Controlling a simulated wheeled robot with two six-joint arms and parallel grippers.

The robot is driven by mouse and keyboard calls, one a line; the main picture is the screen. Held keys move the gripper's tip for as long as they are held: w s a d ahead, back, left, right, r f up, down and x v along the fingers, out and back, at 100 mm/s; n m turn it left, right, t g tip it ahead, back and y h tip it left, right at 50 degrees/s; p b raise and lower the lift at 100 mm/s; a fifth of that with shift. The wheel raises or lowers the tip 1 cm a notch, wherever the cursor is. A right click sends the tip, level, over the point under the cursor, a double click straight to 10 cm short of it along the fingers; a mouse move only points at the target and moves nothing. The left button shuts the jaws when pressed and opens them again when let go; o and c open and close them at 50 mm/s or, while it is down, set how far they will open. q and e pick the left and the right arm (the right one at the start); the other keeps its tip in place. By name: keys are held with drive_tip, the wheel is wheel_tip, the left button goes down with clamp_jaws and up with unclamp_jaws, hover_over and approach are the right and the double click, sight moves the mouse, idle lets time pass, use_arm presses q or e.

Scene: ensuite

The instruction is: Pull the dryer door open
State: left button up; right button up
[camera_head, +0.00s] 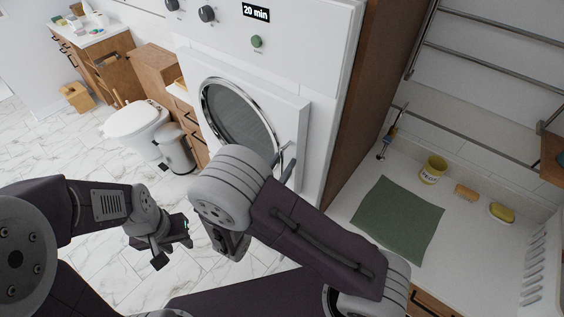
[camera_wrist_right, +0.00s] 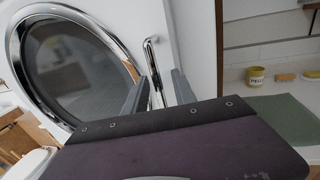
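The white dryer (camera_head: 290,75) has a square door (camera_head: 288,105) with a round dark window in a chrome ring (camera_wrist_right: 128,62). The door looks closed against the front. A slim chrome handle (camera_wrist_right: 151,52) stands on the door's right side; it also shows in the head view (camera_head: 281,154). My right gripper (camera_wrist_right: 162,88) is at the handle, its two fingers apart with the handle's lower part between them. Whether they touch it is unclear. My right arm hides the door's lower part in the head view. My left gripper (camera_head: 171,252) is empty, low over the floor, fingers apart.
A brown panel (camera_head: 375,80) borders the dryer. A toilet (camera_head: 138,122) and a bin (camera_head: 175,147) stand left of the dryer.

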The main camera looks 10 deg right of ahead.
clamp_jaws()
drive_tip(key=shift+a, duration=0.1)
idle(1.2)
